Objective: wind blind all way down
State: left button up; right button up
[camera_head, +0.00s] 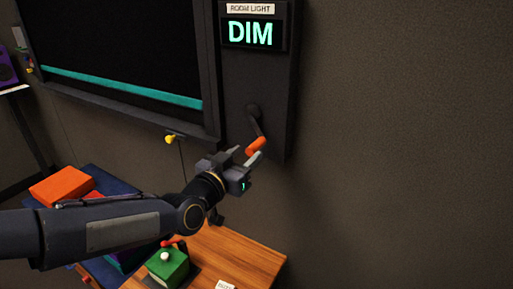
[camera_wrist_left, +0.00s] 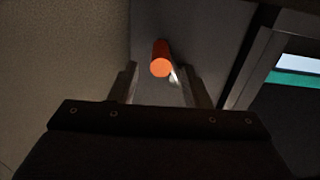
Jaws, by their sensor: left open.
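The blind (camera_head: 115,45) is a dark panel in a frame on the wall, with a teal bar (camera_head: 120,87) along its lower edge, a little above the bottom of the frame. Right of it, a dark wall panel carries a crank with an orange handle (camera_head: 256,146), hanging downward. My left gripper (camera_head: 250,160) is open beside the handle. In the left wrist view the orange handle (camera_wrist_left: 161,58) shows end-on between the two fingers (camera_wrist_left: 155,85), near their tips; I cannot tell whether they touch it. My right gripper is not in view.
A display reading "DIM" (camera_head: 250,33) sits under a "ROOM LIGHT" label above the crank. A yellow knob (camera_head: 170,139) is below the frame. A wooden table (camera_head: 240,250) holds a green box (camera_head: 168,266) with a red lever. An orange block (camera_head: 61,185) lies left. The right wall is clear.

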aim_at(257, 145)
pick_arm(q)
jog(key=p+x, duration=0.1)
jog(key=x, duration=0.5)
jog(key=shift+w, duration=0.1)
jog(key=shift+c, duration=0.2)
grip_shut()
